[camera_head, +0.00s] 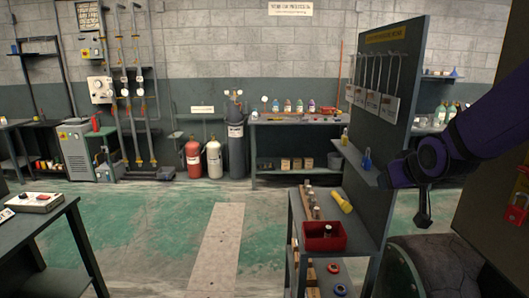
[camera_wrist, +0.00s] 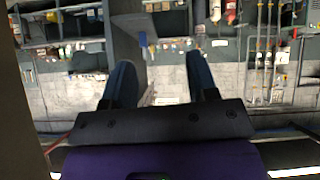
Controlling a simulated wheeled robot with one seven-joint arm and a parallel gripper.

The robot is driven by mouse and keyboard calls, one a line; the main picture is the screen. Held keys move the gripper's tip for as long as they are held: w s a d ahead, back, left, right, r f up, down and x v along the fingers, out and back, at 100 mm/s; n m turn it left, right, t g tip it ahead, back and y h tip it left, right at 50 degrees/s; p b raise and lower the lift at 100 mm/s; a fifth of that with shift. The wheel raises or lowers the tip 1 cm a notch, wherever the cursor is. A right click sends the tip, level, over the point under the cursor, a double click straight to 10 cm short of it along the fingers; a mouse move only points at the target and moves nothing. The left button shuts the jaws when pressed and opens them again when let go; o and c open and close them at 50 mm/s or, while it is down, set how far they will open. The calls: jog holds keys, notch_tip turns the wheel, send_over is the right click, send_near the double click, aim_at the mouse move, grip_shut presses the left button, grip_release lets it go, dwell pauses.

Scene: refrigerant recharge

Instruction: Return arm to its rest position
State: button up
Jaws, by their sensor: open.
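My purple arm (camera_head: 475,135) reaches in from the right edge of the head view, beside the upright tool panel (camera_head: 408,120). In the wrist view my gripper (camera_wrist: 160,72) shows two dark blue fingers standing well apart, with nothing between them. The fingers point out toward the room, which looks upside down in that view. In the head view the fingers are too dark and small to make out clearly.
A shelf cart with a red bin (camera_head: 324,237) and a yellow flashlight-like object (camera_head: 341,201) stands left of the panel. Small blue bottles (camera_head: 367,160) sit on the panel's ledge near my arm. A table (camera_head: 75,240) stands at left.

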jog(key=s+r+g, duration=0.2)
jog(key=s+r, duration=0.2)
jog(key=s, duration=0.8)
jog(key=s+r+m+g, duration=0.1)
jog(key=s+r, duration=0.3)
jog(key=s, duration=0.9)
jog(key=shift+s+a+g, duration=0.15)
jog(key=shift+g, duration=0.65)
jog(key=shift+c, duration=0.2)
